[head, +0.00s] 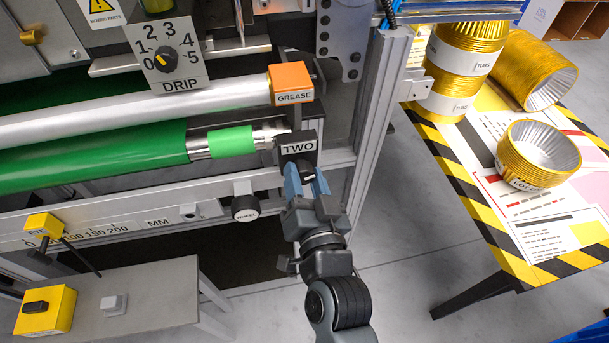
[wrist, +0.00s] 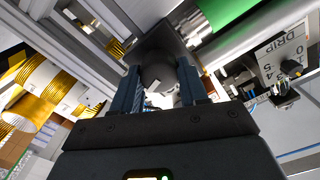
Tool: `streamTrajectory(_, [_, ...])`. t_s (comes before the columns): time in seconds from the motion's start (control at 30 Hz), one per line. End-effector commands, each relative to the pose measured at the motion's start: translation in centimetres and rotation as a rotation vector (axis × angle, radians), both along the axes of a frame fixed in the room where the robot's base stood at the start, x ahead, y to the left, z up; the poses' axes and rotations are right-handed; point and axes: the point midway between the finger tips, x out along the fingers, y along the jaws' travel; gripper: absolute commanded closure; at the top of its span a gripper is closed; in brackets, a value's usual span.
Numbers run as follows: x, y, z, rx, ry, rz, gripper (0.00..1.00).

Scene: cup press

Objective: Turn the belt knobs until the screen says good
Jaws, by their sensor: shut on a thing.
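The black block marked TWO (head: 299,147) sits at the right end of the green roller (head: 95,160). A dark knob (head: 309,177) with a pale pointer mark is on its near side. My gripper (head: 306,183) has its blue fingers on either side of this knob and is shut on it. In the wrist view the round dark knob (wrist: 158,76) lies between the two fingers of my gripper (wrist: 160,88). The fingers hide its sides. No other belt knob can be made out for certain, and no readable screen is in view.
An orange GREASE block (head: 290,83) is just above. A DRIP dial (head: 165,60) is upper left, and a black round handle (head: 245,208) is left of my gripper. A metal post (head: 378,130) stands close right. A striped table (head: 490,225) holds golden cup stacks.

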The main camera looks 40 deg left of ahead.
Motion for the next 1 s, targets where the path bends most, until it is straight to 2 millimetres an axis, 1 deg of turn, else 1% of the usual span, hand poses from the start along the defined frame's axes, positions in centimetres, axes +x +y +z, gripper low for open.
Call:
streamTrajectory(0.3, [0.13,-0.12,0.01,0.15,0.174,-0.003,0.87])
streamTrajectory(0.5, [0.1,-0.1,-0.02,0.21,0.245,-0.001,0.87])
streamTrajectory(0.7, [0.11,-0.11,-0.05,0.239,0.28,-0.001,0.87])
streamTrajectory(1.0, [0.12,-0.11,-0.08,0.246,0.287,-0.001,0.87])
